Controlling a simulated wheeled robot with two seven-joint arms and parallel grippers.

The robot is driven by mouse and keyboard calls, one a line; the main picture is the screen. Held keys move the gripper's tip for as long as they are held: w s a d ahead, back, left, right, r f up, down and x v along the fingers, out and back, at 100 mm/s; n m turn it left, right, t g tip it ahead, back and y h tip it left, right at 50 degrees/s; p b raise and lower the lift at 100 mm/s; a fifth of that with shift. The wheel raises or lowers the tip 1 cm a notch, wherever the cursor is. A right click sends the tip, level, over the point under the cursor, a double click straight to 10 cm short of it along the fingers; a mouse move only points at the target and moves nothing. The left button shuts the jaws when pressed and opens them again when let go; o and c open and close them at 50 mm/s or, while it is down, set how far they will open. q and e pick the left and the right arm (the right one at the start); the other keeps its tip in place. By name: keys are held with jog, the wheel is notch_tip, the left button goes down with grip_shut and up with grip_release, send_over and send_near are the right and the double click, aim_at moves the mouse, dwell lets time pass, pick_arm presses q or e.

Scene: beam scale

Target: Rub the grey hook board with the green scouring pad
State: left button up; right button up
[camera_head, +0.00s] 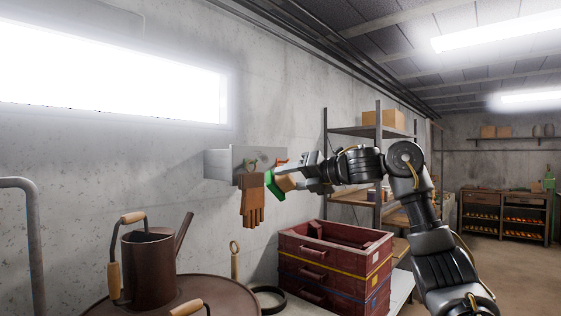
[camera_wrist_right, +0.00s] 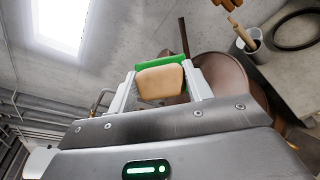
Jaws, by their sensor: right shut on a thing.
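The grey hook board (camera_head: 217,165) is fixed to the concrete wall in the head view, left of my right gripper. A brown glove (camera_head: 252,205) hangs from it and covers part of its front. My right gripper (camera_head: 297,180) is shut on the tan block of the green scouring pad (camera_head: 273,187). The green face points left, by the board's lower right end; I cannot tell whether they touch. In the right wrist view the pad (camera_wrist_right: 160,62) shows as a green strip beyond the tan block, between both fingers. My left gripper is out of view.
A brown watering can (camera_head: 148,265) stands on a round brown top at the lower left. A red drawer crate (camera_head: 335,262) stands below my right arm. A metal shelf (camera_head: 365,131) is behind it. Open floor lies at the right.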

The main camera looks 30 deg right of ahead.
jog(key=s+d+r+m+t+h, duration=0.1)
jog(key=d+r+m+t+h, duration=0.1)
jog(key=d, duration=0.5)
jog(key=s+d+r+m+t+h, duration=0.1)
jog(key=d+r+m+t+h, duration=0.2)
jog(key=d, duration=0.3)
jog(key=shift+s+d+m+t+h, duration=0.3)
jog(key=shift+m+t+h, duration=0.2)
jog(key=shift+m+h, duration=0.3)
